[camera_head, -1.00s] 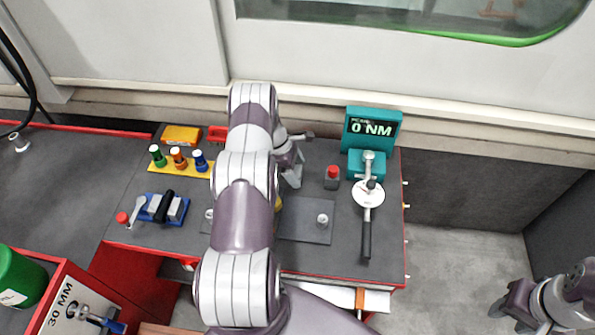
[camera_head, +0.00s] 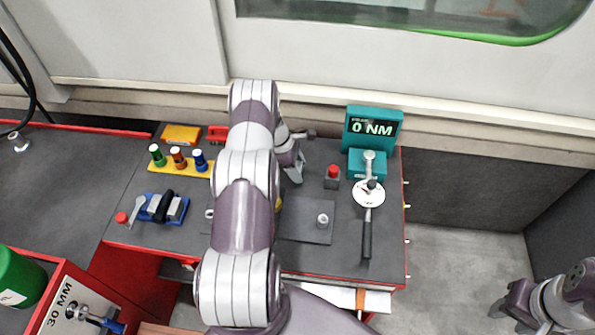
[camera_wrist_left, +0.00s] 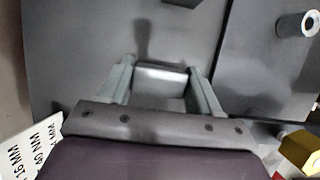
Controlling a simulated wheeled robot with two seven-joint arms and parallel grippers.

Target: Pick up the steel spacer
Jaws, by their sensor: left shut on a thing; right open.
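The steel spacer (camera_wrist_left: 160,76) shows in the left wrist view as a grey metal block with a bright edge, between the two fingers. My left gripper (camera_wrist_left: 162,88) is shut on it. In the head view my left gripper (camera_head: 298,176) is over the dark bench top, left of the red button; the spacer cannot be made out there. My right gripper (camera_head: 502,310) is open and empty at the lower right, away from the bench.
A teal torque tester (camera_head: 372,130) reads 0 NM, with a torque wrench (camera_head: 367,225) before it. A red button (camera_head: 333,171) stands close by. A plate (camera_head: 300,232) bears a small stud (camera_head: 322,220). A yellow hex piece (camera_wrist_left: 302,150) is near the gripper.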

